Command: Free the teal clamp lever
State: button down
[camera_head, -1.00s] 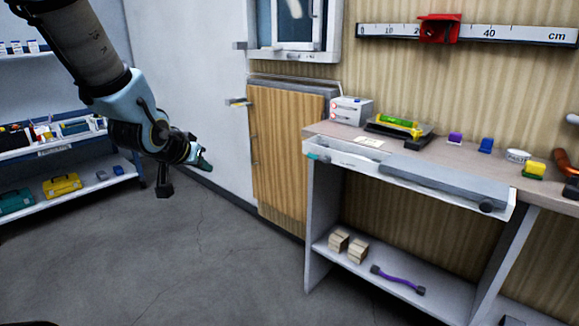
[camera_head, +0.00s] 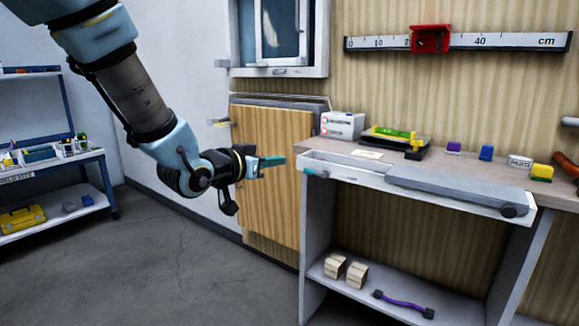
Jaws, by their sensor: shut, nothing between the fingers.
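A small teal piece, which looks like the clamp lever (camera_head: 315,171), sits at the left end of the long pale tray (camera_head: 345,172) along the bench's front edge. It is too small to tell how it is set. A grey bar or cover (camera_head: 455,188) with a dark round knob (camera_head: 514,211) lies along the tray's right part. My gripper (camera_head: 280,160), with teal fingers, is shut and empty. In the picture it is left of the tray's left end and a little above the teal piece, pointing right. It appears apart from both.
The bench top (camera_head: 440,163) holds a white box (camera_head: 342,125), a level with a yellow-green vial (camera_head: 393,134), and small purple, blue and yellow blocks. Wooden blocks and a purple-handled piece (camera_head: 403,302) lie on the lower shelf. A wooden panel (camera_head: 270,180) stands behind my gripper.

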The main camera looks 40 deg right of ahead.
send_near(315, 172)
jog(key=w+d+r, duration=0.3)
jog(key=d, duration=0.1)
jog(key=shift+w+d+f, duration=0.2)
jog(key=shift+d+f, duration=0.3)
jog(key=shift+f, duration=0.35)
jog(key=shift+w+d+f, duration=0.2)
jog(key=shift+d+f, duration=0.3)
jog(key=shift+f, duration=0.35)
